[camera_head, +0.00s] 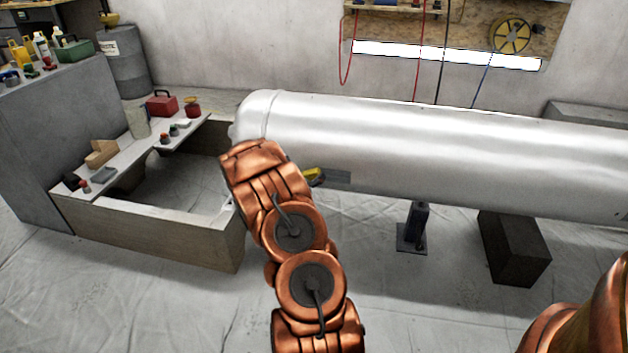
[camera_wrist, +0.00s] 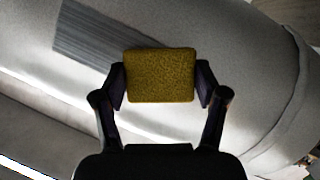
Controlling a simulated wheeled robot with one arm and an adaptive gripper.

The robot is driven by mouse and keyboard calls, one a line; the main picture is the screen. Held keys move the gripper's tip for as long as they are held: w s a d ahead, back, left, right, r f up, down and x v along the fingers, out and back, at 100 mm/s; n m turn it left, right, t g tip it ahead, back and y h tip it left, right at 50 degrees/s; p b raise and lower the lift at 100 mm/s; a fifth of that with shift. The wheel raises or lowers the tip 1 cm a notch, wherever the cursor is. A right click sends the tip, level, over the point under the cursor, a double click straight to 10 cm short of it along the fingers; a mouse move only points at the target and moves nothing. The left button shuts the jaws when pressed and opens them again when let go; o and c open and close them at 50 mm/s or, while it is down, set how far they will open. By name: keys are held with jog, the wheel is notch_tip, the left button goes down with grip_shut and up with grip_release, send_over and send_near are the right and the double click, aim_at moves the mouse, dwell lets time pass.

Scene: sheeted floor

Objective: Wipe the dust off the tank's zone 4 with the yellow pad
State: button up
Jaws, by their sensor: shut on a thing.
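The tank (camera_head: 440,145) is a long silvery cylinder lying across the head view. A dark grey dusty patch (camera_head: 338,177) shows on its near side, just right of my wrist. The same patch is a streaked grey band in the wrist view (camera_wrist: 110,38). The yellow pad (camera_wrist: 160,75) is between the two fingers of my gripper (camera_wrist: 160,82), which is shut on it. The pad overlaps the lower right end of the patch in the wrist view; I cannot tell whether it touches the tank. In the head view my arm hides most of the gripper. No zone number is legible.
A low bench (camera_head: 160,225) with several small items stands left of my arm. A dark block (camera_head: 513,248) and a dark support post (camera_head: 413,228) stand under the tank. A grey drum (camera_head: 124,62) is at the back left. The sheeted floor in front is mostly clear.

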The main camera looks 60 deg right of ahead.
jog(key=shift+w+a+r, duration=0.15)
jog(key=shift+w+r, duration=0.05)
jog(key=shift+w, duration=0.15)
jog(key=shift+a+f, duration=0.1)
jog(key=shift+a, duration=0.2)
jog(key=shift+s+a+f, duration=0.15)
jog(key=shift+s+a, duration=0.3)
jog(key=shift+a, duration=0.35)
jog(key=shift+s+a+f, duration=0.2)
jog(key=shift+s+a, duration=0.2)
jog(key=shift+a, duration=0.35)
jog(key=shift+s+a+f, duration=0.15)
jog(key=shift+s+a, duration=0.3)
jog(key=shift+a, duration=0.35)
jog(key=shift+s+a+f+p, duration=0.1)
jog(key=shift+s+a+p, duration=0.15)
jog(key=shift+a, duration=0.45)
jog(key=shift+s+a+f+p, duration=0.15)
jog(key=shift+s+a, duration=0.1)
jog(key=shift+a, duration=0.45)
